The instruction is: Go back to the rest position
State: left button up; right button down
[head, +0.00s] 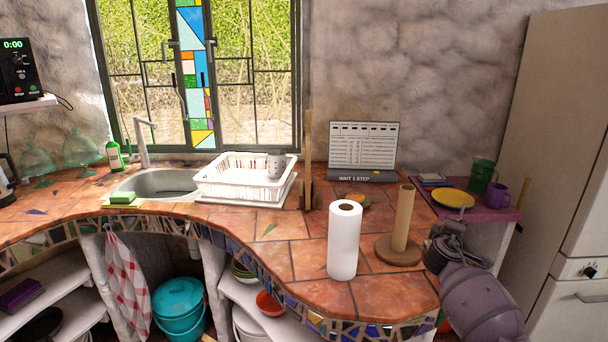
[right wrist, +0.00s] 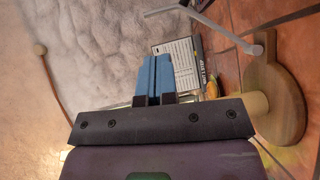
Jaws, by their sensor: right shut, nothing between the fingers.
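My right gripper (head: 447,236) is at the counter's right end, just right of the wooden paper towel holder (head: 401,222). In the right wrist view its blue fingers (right wrist: 153,80) are together with nothing between them. The holder's round base (right wrist: 287,95) shows at the right of that view, its post partly hidden behind my gripper. My left gripper is not in view.
A dish rack (head: 245,190) stands beside the sink (head: 160,183). A sign board (head: 362,150) stands at the back wall. A purple side table (head: 480,213) holds a yellow plate (head: 453,198) and cups. A fridge (head: 560,130) stands at the right.

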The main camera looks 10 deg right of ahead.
jog(key=w+a+r+t+y, duration=0.1)
jog(key=a+t+y, duration=0.3)
jog(key=a, duration=0.6)
jog(key=s+a+f+y, duration=0.2)
jog(key=a, duration=0.1)
jog(key=s+a+f+m+y, duration=0.1)
jog(key=s+a+f+y, duration=0.1)
jog(key=s+a+f, duration=0.1)
jog(key=s+a+f+y, duration=0.2)
jog(key=a, duration=0.1)
jog(key=shift+s+f+m, duration=0.3)
jog(key=shift+s+f, duration=0.05)
jog(key=shift+f, duration=0.05)
jog(key=s+a+f+m+g, duration=0.1)
jog(key=s+f, duration=0.4)
jog(key=s, duration=0.5)
jog(key=s+a+f+m+g+y, duration=0.1)
jog(key=s+a+f, duration=0.3)
jog(key=s, duration=0.5)
jog(key=s+a+f+m+g+y, duration=0.1)
jog(key=s+a+f+m+g, duration=0.1)
jog(key=s+f, duration=0.6)
jog(key=s+m, duration=0.1)
jog(key=s, duration=0.1)
jog(key=shift+s+a, duration=0.35)
